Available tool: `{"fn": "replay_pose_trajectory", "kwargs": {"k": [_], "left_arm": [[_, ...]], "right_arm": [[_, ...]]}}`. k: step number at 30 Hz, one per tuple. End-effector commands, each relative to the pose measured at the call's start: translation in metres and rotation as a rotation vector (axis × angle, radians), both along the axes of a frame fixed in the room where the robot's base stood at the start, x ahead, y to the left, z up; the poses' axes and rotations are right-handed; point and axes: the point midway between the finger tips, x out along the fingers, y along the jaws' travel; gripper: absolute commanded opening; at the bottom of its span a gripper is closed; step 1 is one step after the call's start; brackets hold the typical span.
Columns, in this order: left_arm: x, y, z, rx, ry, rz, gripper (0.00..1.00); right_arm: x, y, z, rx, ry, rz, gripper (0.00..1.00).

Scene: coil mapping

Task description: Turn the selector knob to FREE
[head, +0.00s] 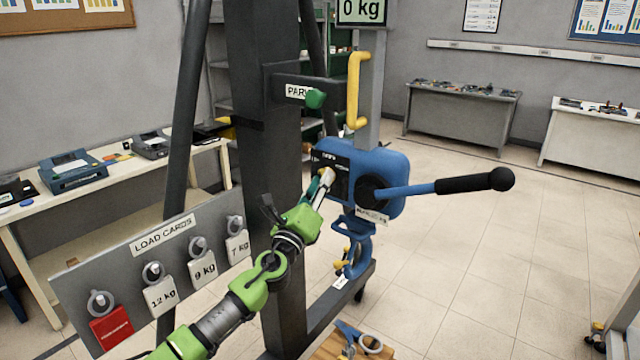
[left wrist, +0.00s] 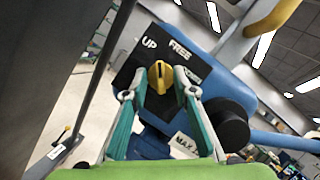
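The yellow selector knob (left wrist: 160,80) sits on a dark panel (left wrist: 128,72) of the blue housing, with UP and FREE labels above it and a partly hidden label to its right. Its dark mark points upward in the left wrist view, roughly between UP and FREE; the exact setting is hard to tell. My left gripper (left wrist: 160,93) is open, its fingertips on either side of the knob with small gaps. In the head view my left gripper (head: 322,185) is at the panel side of the blue housing (head: 385,165) and hides the knob. My right gripper is not in view.
A blue lever with a black grip (head: 465,184) juts right from the housing. A yellow handle (head: 355,88) and a dark upright column (head: 268,150) stand close by. A load-card board (head: 130,275) is left of my arm.

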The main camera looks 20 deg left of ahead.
Motion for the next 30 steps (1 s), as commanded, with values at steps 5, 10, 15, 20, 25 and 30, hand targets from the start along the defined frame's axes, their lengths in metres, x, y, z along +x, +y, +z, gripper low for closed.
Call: {"fn": "replay_pose_trajectory", "kwargs": {"k": [5, 10, 15, 20, 25, 30], "left_arm": [[0.0, 0.0, 0.0, 0.0, 0.0, 0.0, 0.05], [0.0, 0.0, 0.0, 0.0, 0.0, 0.001, 0.0], [0.0, 0.001, -0.001, 0.011, -0.004, 0.001, 0.0], [0.0, 0.002, -0.004, 0.059, -0.023, 0.002, 0.0], [0.0, 0.002, -0.007, 0.157, -0.059, 0.002, 0.0], [0.0, 0.003, -0.008, 0.286, -0.107, 0.001, 0.0]], "right_arm": [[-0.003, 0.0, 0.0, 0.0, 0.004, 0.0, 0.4], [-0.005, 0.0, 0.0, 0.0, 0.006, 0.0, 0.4], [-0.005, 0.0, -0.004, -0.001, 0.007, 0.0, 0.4], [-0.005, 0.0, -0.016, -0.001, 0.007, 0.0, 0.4], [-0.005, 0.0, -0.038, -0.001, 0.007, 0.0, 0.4], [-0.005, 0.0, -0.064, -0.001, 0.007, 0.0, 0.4]]}}
